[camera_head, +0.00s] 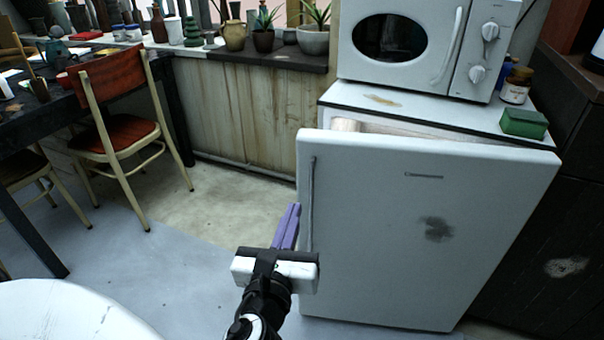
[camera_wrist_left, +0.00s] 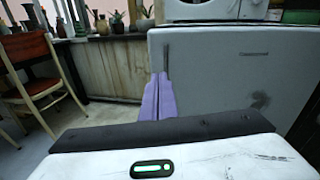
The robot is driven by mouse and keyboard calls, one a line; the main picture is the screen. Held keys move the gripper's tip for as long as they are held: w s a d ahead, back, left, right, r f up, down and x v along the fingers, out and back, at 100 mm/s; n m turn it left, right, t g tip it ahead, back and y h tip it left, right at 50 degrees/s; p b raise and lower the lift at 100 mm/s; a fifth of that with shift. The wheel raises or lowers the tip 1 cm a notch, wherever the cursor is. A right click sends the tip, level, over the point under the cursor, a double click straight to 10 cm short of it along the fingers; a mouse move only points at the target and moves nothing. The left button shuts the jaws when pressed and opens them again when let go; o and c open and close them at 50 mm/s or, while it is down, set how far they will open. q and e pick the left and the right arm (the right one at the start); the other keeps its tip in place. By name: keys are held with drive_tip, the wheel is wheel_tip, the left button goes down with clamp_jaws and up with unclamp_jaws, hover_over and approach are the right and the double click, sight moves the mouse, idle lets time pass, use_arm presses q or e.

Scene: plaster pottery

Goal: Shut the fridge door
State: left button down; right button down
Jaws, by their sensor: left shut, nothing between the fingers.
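The white fridge door (camera_head: 400,230) stands partly open, its left edge swung out from the fridge body, so a gap shows along its top. A slim vertical handle (camera_head: 311,200) runs down the door's left side. My left gripper (camera_head: 292,212) is shut and empty, its purple fingers close to the door's left edge and handle. In the left wrist view the shut fingers (camera_wrist_left: 161,82) overlap the lower end of the handle (camera_wrist_left: 166,62) and the door's left edge (camera_wrist_left: 230,80). I cannot tell whether they touch the door. My right gripper is not in view.
A white microwave (camera_head: 420,45) stands on the fridge top, with a green box (camera_head: 524,123) and a jar (camera_head: 516,88) at its right. A red chair (camera_head: 112,110) and dark table stand at the left. The floor (camera_head: 215,205) left of the door is clear.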

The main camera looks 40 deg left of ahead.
use_arm(q)
drive_tip(key=r, duration=0.1)
drive_tip(key=m+b, duration=0.1)
approach(304, 157)
drive_tip(key=x, duration=0.5)
drive_tip(key=shift+w+f, duration=0.1)
drive_tip(key=shift+f, duration=0.1)
drive_tip(key=shift+w+a, duration=0.25)
drive_tip(key=shift+w, duration=0.35)
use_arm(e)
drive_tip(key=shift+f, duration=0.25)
